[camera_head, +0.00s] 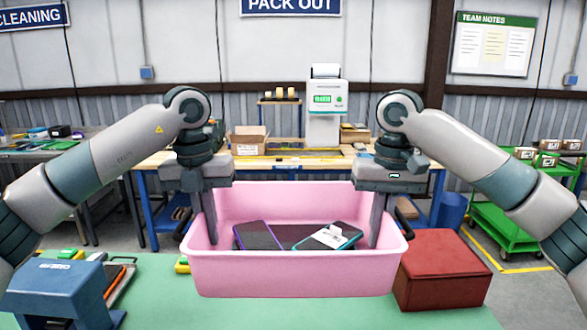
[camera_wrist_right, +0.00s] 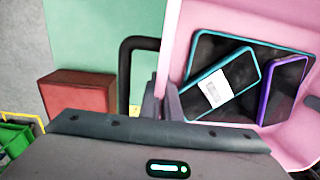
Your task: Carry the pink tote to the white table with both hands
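The pink tote (camera_head: 290,275) is in the middle of the head view, over the green table top (camera_head: 150,290); I cannot tell whether it touches it. Dark flat devices with purple and teal edges (camera_head: 258,235) lie inside. My left gripper (camera_head: 208,225) is at the tote's left wall, a finger inside; it looks shut on the wall, its outer finger mostly hidden. My right gripper (camera_head: 380,225) is at the right wall. In the right wrist view its fingers (camera_wrist_right: 165,95) close around the pink wall, beside a black handle (camera_wrist_right: 127,70). No white table is distinguishable.
A dark red box (camera_head: 445,270) stands close to the tote's right side. A blue device (camera_head: 55,290) stands at the front left. Behind is a wooden bench (camera_head: 290,160) with a label printer (camera_head: 325,110). A green cart (camera_head: 510,220) stands at the right.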

